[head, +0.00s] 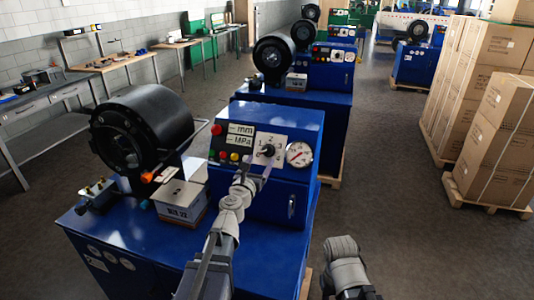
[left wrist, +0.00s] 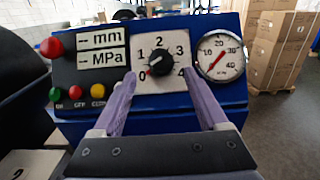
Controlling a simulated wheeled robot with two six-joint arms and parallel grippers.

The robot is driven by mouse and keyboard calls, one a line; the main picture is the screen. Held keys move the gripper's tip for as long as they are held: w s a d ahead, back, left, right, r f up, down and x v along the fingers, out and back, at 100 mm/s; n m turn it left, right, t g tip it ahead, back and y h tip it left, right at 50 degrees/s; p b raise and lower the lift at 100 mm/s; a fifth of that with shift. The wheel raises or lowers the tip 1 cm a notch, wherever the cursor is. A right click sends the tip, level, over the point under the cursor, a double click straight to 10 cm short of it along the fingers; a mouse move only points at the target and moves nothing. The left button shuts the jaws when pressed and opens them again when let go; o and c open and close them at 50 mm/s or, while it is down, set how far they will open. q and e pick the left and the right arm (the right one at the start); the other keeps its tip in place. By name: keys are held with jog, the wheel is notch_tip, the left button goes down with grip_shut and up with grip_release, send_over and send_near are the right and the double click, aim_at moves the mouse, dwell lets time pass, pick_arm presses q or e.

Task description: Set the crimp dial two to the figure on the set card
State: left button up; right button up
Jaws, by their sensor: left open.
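The crimp dial (head: 268,150) is a black knob on a white plate on the blue crimper's panel. My left gripper (head: 258,168) is open in front of the panel. Its purple fingers (left wrist: 160,76) stand either side of the knob, apart from it. A white box (head: 180,203) with dark print sits on the crimper top; I cannot tell whether it bears a set card. My right gripper's fingers do not show.
A pressure gauge (left wrist: 221,55) sits right of the dial. Displays, a red button (left wrist: 52,47) and small lamps sit left. The black crimping head (head: 142,135) stands left on the machine. More crimpers (head: 310,75) stand behind; stacked cartons (head: 490,140) stand right, across open floor.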

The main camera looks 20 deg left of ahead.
aim_at(266, 152)
pick_arm(q)
jog(key=w, duration=0.7)
jog(key=shift+d, duration=0.15)
jog(key=shift+s, duration=0.1)
grip_shut()
